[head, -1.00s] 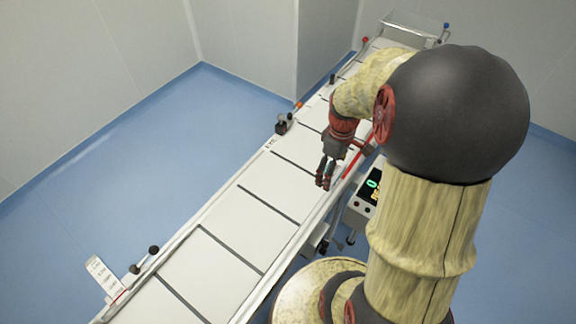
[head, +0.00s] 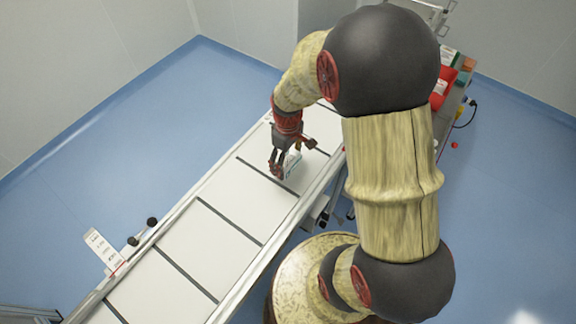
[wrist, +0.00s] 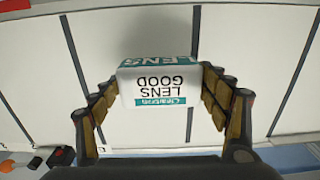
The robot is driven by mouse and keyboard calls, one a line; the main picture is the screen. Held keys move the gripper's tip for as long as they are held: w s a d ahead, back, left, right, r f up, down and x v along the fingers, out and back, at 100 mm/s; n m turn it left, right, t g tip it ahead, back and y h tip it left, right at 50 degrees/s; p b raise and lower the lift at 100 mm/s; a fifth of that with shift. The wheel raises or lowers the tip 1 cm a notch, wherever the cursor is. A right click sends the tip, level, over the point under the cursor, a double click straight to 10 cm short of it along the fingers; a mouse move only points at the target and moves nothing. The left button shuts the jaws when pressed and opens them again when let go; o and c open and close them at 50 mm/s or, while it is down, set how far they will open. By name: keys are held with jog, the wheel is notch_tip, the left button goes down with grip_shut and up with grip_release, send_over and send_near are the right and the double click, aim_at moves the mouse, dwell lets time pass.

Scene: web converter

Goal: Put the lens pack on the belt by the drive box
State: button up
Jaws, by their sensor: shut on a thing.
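The lens pack (wrist: 157,86) is a small white box with teal bands and the words "LENS GOOD", upside down in the wrist view. My gripper (wrist: 160,80) is shut on it, with one finger at each side. In the head view the pack (head: 292,163) shows beside my gripper (head: 278,168), over the white belt (head: 248,194). A shadow lies on the belt near the pack; I cannot tell whether the pack touches the belt. I cannot make out the drive box for sure; my arm covers part of the belt's right side.
The belt has dark cross strips and metal side rails. A white label plate (head: 104,250) and black knobs (head: 152,221) stand at its left edge. A red bin (head: 442,88) and small boxes lie at the upper right. The belt's near part is bare.

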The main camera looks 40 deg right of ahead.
aim_at(288, 166)
jog(key=shift+f+b, duration=0.35)
jog(key=shift+f, duration=1.15)
jog(key=shift+f, duration=0.2)
jog(key=o, duration=1.2)
jog(key=shift+o, duration=0.2)
jog(key=shift+r, duration=0.1)
